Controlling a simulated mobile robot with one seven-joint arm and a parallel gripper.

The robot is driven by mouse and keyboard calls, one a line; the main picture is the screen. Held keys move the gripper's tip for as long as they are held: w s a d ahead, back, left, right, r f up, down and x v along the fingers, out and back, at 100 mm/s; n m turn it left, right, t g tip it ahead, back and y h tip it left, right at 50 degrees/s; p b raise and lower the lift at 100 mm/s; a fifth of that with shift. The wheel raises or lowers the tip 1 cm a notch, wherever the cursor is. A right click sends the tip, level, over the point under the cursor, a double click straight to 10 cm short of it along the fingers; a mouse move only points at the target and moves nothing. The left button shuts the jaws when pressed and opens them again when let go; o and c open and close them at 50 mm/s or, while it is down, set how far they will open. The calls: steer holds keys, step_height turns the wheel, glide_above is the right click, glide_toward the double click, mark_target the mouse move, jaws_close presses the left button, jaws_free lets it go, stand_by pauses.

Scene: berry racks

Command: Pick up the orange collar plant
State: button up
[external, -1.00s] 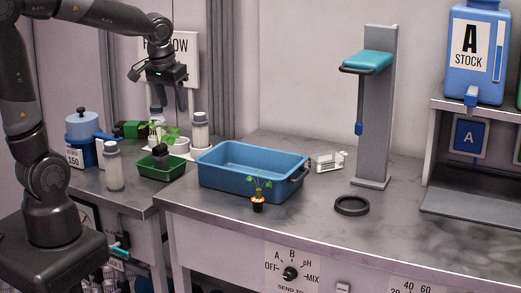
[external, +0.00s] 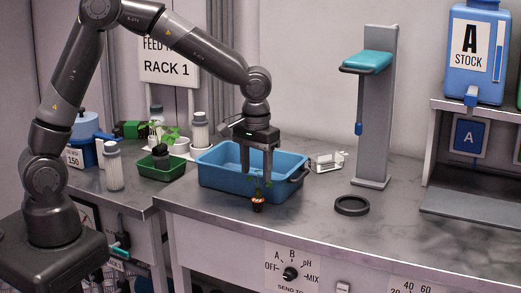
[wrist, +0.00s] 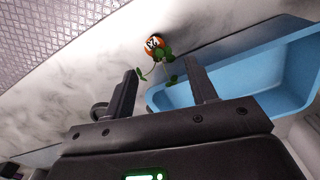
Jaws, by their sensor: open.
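The orange collar plant (external: 258,203) is a small seedling in a dark pot with an orange rim, standing on the grey bench in front of the blue tub (external: 222,180). In the wrist view the plant (wrist: 154,44) shows its orange collar with dark markings and green leaves, beyond the fingertips. My gripper (external: 258,178) points down just above and behind the plant, over the tub's front side. In the wrist view my gripper (wrist: 168,78) is open, with nothing between its fingers except a view of leaves and bench. The fingers partly hide the tub.
A green tray (external: 162,172) with a dark pot and white bottles (external: 114,168) stand at the left. A black ring (external: 352,205) and a grey stand (external: 376,110) are at the right. The bench front around the plant is clear.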

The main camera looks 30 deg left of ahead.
mark_target(259, 189)
step_height(259, 189, down, 3)
steer(key=shift+f, duration=0.1)
steer(key=shift+d+f, duration=0.2)
steer(key=shift+f, duration=1.15)
steer(key=shift+d+f, duration=0.2)
steer(key=shift+f, duration=1.15)
steer(key=shift+c, duration=0.2)
steer(key=c, duration=0.9)
